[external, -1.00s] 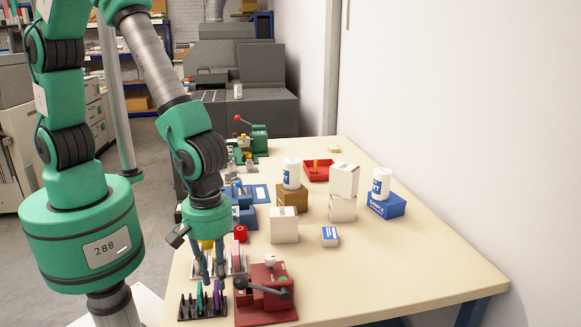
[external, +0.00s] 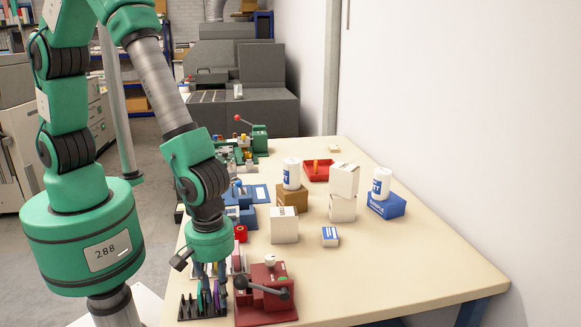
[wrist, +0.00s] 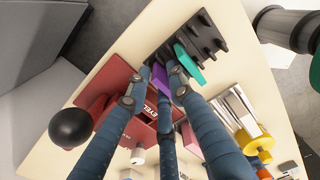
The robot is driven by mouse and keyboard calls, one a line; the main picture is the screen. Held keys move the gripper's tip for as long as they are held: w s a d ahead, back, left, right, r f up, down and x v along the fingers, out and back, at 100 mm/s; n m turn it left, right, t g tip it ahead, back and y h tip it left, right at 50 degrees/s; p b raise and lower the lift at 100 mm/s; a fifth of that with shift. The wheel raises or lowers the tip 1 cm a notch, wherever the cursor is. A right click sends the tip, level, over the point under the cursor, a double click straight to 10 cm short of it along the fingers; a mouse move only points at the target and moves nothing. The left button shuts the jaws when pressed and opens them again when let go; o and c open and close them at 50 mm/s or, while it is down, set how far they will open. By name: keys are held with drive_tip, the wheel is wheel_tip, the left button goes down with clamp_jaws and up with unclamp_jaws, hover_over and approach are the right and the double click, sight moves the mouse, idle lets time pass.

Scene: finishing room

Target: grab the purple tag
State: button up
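The purple tag (external: 217,293) stands upright in a dark slotted rack (external: 187,311) at the near left edge of the table. In the wrist view the purple tag (wrist: 159,74) shows between my blue fingers, partly hidden by them. My gripper (external: 211,280) points down over the rack, its fingertips low around the purple tag. In the wrist view my gripper (wrist: 158,72) has its fingers apart, with the tag in the gap. Contact with the tag is not visible.
A teal tag (wrist: 188,65) stands in the rack close beside the purple one. A red press (external: 265,300) with a black-knobbed lever stands just right of the rack. White boxes (external: 284,225) stand farther back. The table's right front is clear.

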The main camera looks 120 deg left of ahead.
drive_tip(key=shift+c, duration=0.2)
clamp_jaws()
drive_tip(key=shift+r, duration=0.1)
wheel_tip(320, 180, up, 10)
drive_tip(key=shift+f+p, duration=0.1)
drive_tip(key=shift+p, duration=0.7)
